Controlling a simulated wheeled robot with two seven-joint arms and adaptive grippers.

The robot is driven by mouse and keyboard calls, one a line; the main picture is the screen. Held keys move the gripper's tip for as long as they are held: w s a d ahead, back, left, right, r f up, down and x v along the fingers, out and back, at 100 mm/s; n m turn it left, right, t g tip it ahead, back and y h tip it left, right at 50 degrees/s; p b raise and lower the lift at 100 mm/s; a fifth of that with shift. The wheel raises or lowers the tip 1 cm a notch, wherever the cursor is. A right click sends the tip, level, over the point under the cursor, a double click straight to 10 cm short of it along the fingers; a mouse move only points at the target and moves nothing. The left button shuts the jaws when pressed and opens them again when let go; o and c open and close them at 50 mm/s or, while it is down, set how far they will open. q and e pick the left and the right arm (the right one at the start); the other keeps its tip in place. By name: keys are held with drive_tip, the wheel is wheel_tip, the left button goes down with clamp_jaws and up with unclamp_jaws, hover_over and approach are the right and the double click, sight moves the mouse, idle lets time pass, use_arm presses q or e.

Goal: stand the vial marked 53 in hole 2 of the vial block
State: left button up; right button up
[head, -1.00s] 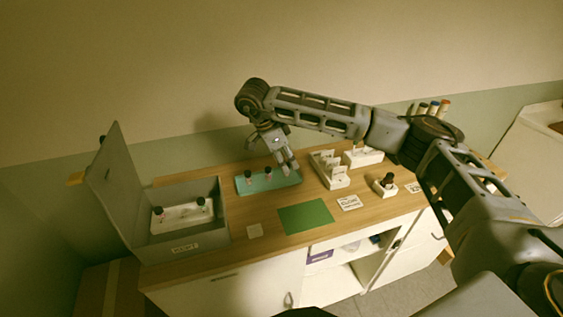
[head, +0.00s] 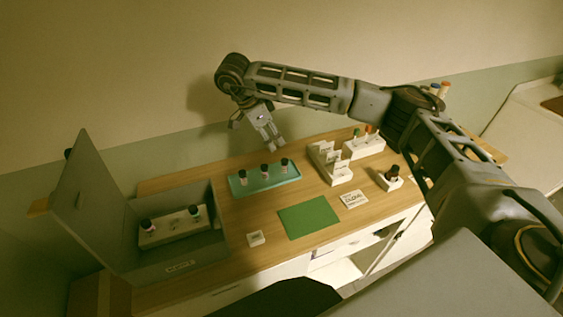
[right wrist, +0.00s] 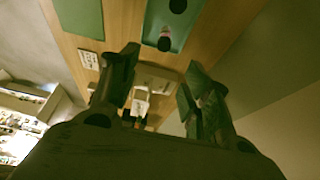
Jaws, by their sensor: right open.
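Three dark-capped vials stand in a row on the teal tray (head: 256,187): a left one (head: 243,177), a middle one (head: 265,171) and a right one (head: 284,165). A white block (head: 172,234) inside the grey open-lidded box (head: 205,247) holds a dark-capped vial at each end, left (head: 148,226) and right (head: 195,212). No vial number or hole number is readable. My right gripper (head: 273,147) is open and empty, above and behind the tray's right end. In the right wrist view, its spread fingers (right wrist: 160,65) have nothing between them. My left gripper is out of view.
A green mat (head: 308,217) and a small white piece (head: 256,239) lie in front of the tray. White racks (head: 330,165) and a small holder with a dark bottle (head: 391,178) stand to the right. The raised box lid (head: 95,205) stands at the left.

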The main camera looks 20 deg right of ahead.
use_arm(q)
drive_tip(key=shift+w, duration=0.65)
use_arm(e)
drive_tip(key=shift+w, duration=0.45)
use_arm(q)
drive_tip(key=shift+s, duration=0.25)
use_arm(e)
drive_tip(key=shift+s, duration=0.1)
approach(285, 160)
drive_tip(key=shift+x, duration=1.1)
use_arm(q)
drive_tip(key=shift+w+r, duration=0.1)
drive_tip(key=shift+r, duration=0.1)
use_arm(e)
drive_tip(key=shift+x, duration=1.4)
drive_tip(key=shift+d, duration=0.15)
drive_tip(key=shift+p+x, duration=1)
drive_tip(key=shift+x, duration=0.4)
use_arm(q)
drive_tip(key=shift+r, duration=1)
use_arm(e)
drive_tip(key=shift+x, duration=1.15)
